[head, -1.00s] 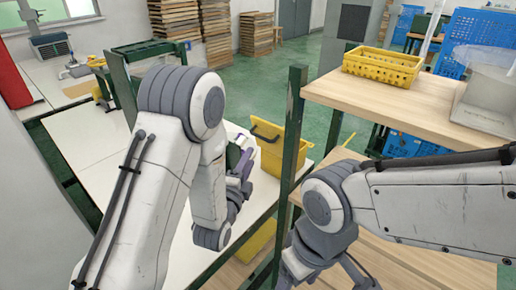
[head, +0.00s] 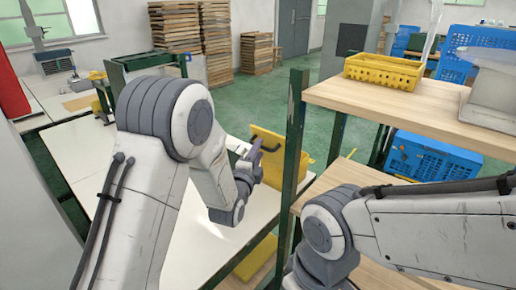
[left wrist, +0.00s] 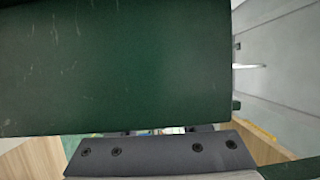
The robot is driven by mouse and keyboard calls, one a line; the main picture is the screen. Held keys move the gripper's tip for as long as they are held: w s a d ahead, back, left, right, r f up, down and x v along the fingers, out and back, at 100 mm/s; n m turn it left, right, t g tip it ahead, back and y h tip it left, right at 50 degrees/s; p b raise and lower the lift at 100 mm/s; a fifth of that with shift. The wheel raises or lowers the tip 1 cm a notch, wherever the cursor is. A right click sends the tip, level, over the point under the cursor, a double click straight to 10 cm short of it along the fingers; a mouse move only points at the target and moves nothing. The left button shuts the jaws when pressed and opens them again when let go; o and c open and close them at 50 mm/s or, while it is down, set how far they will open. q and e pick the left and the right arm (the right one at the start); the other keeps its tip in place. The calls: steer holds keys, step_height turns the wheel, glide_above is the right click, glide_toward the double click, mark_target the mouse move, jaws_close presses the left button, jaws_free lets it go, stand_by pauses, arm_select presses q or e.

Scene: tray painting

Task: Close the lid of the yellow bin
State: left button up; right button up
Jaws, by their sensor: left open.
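The yellow bin (head: 292,160) stands on the white table behind the dark green post, partly hidden by my left gripper and the post. A yellow panel with a dark handle stands up at its left; I cannot tell clearly whether this is the raised lid. My left gripper (head: 254,152) is open, in front of this panel and overlapping it in the picture; contact cannot be told. The left wrist view shows a green surface very close, and the bin cannot be made out there. My right arm reaches down at the lower right, with its gripper out of view.
A dark green post (head: 293,150) stands close right of my left gripper. A wooden shelf (head: 400,100) holds a yellow basket (head: 384,70). A blue crate (head: 430,160) is below it. The white table (head: 190,250) has free room in front.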

arm_select(q)
steer(key=shift+w+d, duration=0.1)
steer(key=shift+w, duration=0.2)
jaws_close()
stand_by(1.3)
